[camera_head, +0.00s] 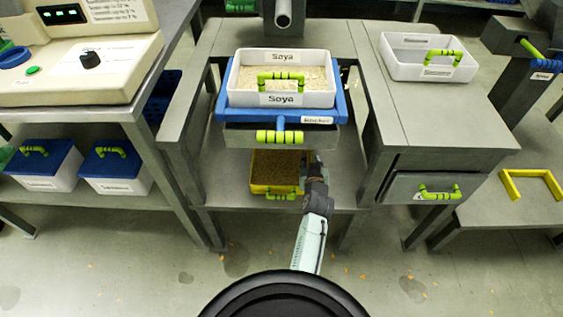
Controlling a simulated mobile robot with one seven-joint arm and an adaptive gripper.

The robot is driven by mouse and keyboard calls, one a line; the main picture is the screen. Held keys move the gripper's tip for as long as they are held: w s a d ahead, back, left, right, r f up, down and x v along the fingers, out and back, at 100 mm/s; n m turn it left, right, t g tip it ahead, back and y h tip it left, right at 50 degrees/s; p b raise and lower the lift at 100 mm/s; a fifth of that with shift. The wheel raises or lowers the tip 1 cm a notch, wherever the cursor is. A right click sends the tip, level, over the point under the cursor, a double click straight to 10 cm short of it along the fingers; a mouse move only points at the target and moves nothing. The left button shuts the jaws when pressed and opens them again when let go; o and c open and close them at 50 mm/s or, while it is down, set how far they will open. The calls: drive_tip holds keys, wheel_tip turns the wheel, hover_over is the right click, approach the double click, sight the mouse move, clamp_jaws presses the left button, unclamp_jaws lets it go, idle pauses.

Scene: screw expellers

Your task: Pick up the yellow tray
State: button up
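The yellow tray (259,187) sits on the lower shelf of the grey stand, below the drawer and the "Soya" tray. It holds brown material, and a green handle (282,196) is on its front. My gripper (308,168) is at the tray's right side, with the arm coming up from the bottom of the view. The gripper overlaps the tray's right edge in the picture. I cannot tell whether it touches the tray or whether its fingers are open or shut. The tray's right side is partly hidden by the gripper.
A white "Soya" tray (282,99) stands on a blue frame (233,114) above, with a green-handled drawer (239,137) below it. Grey stand legs flank the shelf (225,178). A white tray (399,67) is on the right table. The floor in front is open, with scattered crumbs.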

drive_tip(key=shift+s, duration=0.1)
clamp_jaws()
drive_tip(key=shift+r, duration=0.2)
idle(0.7)
